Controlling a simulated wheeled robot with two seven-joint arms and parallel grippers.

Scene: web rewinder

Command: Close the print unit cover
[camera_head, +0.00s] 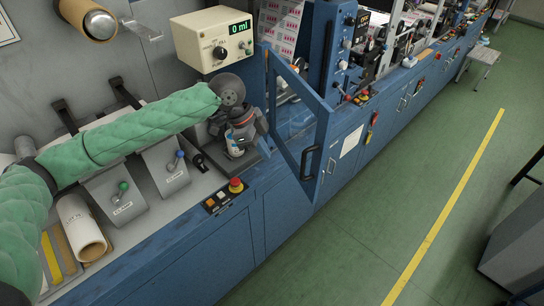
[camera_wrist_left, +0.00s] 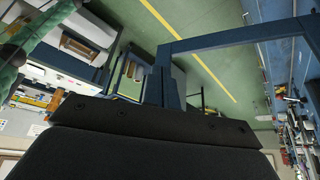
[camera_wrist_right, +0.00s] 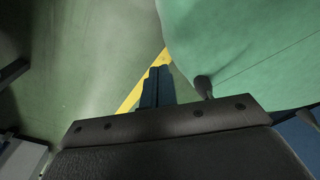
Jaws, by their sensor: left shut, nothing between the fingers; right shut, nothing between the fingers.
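The print unit cover (camera_head: 302,84) is a blue open frame like a door. It stands swung out from the blue machine into the aisle, with a dark handle (camera_head: 309,162) on its lower outer side. My left gripper (camera_head: 244,140) is to the left of the cover, over the machine's front ledge, apart from the handle. In the left wrist view its fingers (camera_wrist_left: 157,85) are together and empty, and the blue cover frame (camera_wrist_left: 230,40) shows beyond them. My right gripper is outside the head view. In the right wrist view its fingers (camera_wrist_right: 157,84) are together and empty over the floor.
A control box (camera_head: 213,38) reading 0 ml hangs above my left arm. A red emergency button (camera_head: 236,185) and small buttons sit on the ledge below. A paper roll (camera_head: 82,228) lies at left. The green floor (camera_head: 395,165) right of the cover is clear.

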